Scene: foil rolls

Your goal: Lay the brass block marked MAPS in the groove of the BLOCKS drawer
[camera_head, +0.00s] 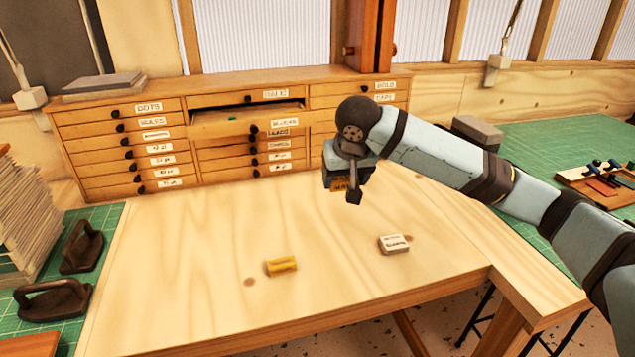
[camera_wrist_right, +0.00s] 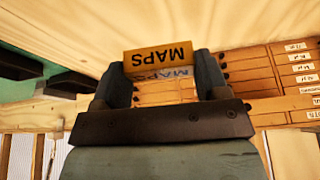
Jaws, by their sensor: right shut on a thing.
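The brass block marked MAPS (camera_wrist_right: 158,58) is held between the two fingers of my right gripper (camera_wrist_right: 160,78); its lettering reads upside down in the wrist view. In the head view my right gripper (camera_head: 348,188) is above the wooden table, to the right of the open drawer, and partly hides the block (camera_head: 340,184). The open drawer (camera_head: 225,130) is in the middle column of the cabinet, pulled out; its label (camera_head: 284,122) is blurred but looks like BLOCKS. Its groove cannot be made out. My left gripper is not in view.
The drawer cabinet (camera_head: 90,130) stands at the back. Dark handled tools (camera_head: 55,298) lie at left, a tool tray (camera_head: 600,185) at right. The table's middle is mostly clear.

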